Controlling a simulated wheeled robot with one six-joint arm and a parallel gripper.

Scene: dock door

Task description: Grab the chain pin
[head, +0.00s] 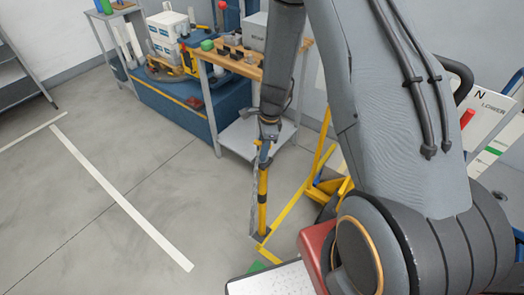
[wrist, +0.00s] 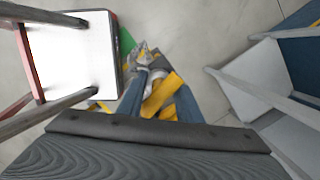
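A yellow post (head: 262,203) with a dark band stands on the floor. A grey chain (head: 253,195) hangs along its left side. My gripper (head: 265,148) is at the top of the post, pointing down. In the wrist view the two blue-grey fingers of my gripper (wrist: 160,92) are apart, with yellow and pale grey parts showing between them. The chain (wrist: 143,55) shows just beyond the fingertips. I cannot make out the chain pin clearly; the pale grey piece between the fingers may be part of it.
A wooden-topped bench (head: 232,60) with small items stands behind the post. A blue platform (head: 170,105) carrying white containers is to its left. A yellow frame (head: 322,165) and a white board (head: 495,115) are at right. Floor at left is clear.

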